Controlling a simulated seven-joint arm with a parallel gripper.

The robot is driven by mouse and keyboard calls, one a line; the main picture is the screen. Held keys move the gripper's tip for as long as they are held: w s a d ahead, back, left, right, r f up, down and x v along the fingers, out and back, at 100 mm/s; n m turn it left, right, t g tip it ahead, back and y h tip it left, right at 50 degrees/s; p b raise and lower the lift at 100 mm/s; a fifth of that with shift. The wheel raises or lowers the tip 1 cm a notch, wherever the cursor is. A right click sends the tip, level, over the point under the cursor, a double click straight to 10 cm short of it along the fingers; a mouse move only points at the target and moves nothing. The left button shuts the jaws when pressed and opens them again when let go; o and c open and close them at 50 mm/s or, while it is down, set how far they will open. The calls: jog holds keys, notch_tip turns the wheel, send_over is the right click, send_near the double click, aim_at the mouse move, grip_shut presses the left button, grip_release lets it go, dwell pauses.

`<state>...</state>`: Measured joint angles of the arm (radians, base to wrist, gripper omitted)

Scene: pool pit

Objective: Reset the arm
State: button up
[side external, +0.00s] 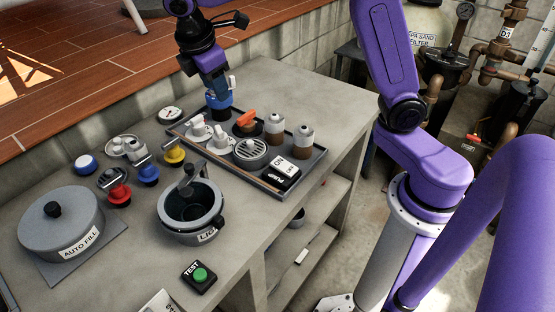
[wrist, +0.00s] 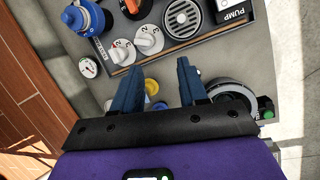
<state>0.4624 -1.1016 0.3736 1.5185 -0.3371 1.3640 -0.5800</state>
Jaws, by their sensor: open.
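My gripper (wrist: 158,72) is open, with its two blue fingers apart and nothing held between them. In the side external view my gripper (side external: 219,84) points down at the back end of the grey tray (side external: 283,189), close to the blue-capped part (side external: 218,101) there. That blue-capped part (wrist: 84,18) is up and left of the fingers in the wrist view, apart from them. The exact fingertip height is hard to tell.
The tray holds white dial valves (side external: 220,140), an orange-handled valve (side external: 247,121), two bottles (side external: 275,127) and a PUMP switch (side external: 283,172). Left are coloured valves (side external: 119,193), a lidded AUTO FILL pot (side external: 60,222) and an open grey pot (side external: 190,226). A green TEST button (side external: 200,275) sits in front.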

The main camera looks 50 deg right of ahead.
jog(key=s+d+f+m+y, duration=0.1)
jog(key=s+d+f+y, duration=0.1)
jog(key=s, duration=1.2)
jog(key=s+d+f+m+g+y, duration=0.1)
jog(key=s+d+f, duration=0.3)
jog(key=s, duration=1.1)
jog(key=shift+s+f+y, duration=0.2)
jog(key=shift+s+y, duration=0.1)
jog(key=shift+y, duration=0.3)
